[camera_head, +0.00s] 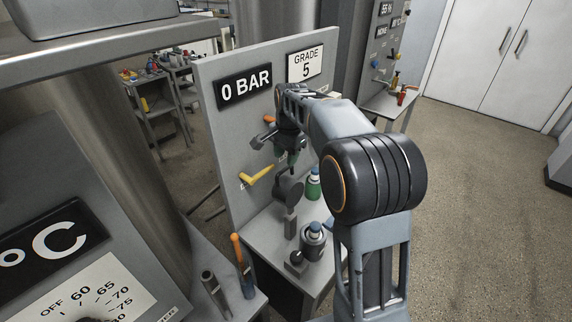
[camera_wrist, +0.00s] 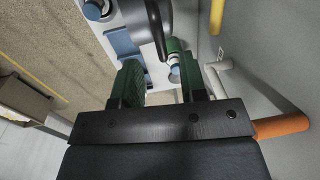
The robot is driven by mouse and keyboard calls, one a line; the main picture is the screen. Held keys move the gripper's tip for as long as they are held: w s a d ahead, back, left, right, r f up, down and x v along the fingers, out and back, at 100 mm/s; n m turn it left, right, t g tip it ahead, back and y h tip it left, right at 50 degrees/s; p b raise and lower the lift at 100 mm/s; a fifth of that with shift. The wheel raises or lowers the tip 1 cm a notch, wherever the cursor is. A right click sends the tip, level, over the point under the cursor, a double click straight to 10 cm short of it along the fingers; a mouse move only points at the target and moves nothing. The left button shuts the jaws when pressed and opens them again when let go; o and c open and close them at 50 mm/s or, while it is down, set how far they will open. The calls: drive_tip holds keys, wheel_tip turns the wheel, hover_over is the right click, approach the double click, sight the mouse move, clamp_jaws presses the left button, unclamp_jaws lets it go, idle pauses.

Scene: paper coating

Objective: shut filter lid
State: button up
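The filter lid (camera_head: 289,189) looks like a dark round disc, standing tilted up above a grey post on the bench. The filter housing (camera_head: 313,243) is a grey cylinder with a blue-topped white piece inside its open mouth. My gripper (camera_head: 287,163) is just above the lid, pointing down, its green fingertips partly hidden by the arm. In the wrist view my gripper (camera_wrist: 160,85) has its two green fingers apart with nothing clasped between them. A dark curved piece (camera_wrist: 158,25), probably the lid, shows beyond the gap. Whether a finger touches the lid cannot be told.
A green bottle (camera_head: 313,184) stands close behind the lid. A yellow valve handle (camera_head: 256,176) sticks out from the panel (camera_head: 215,110) at left. An orange-handled tool (camera_head: 241,262) stands at the front left bench. Open floor (camera_head: 470,190) lies to the right.

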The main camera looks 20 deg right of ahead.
sight(286, 168)
drive_tip(key=shift+w+a+f, duration=0.1)
drive_tip(key=shift+w+f, duration=0.05)
drive_tip(key=shift+f, duration=2)
clamp_jaws()
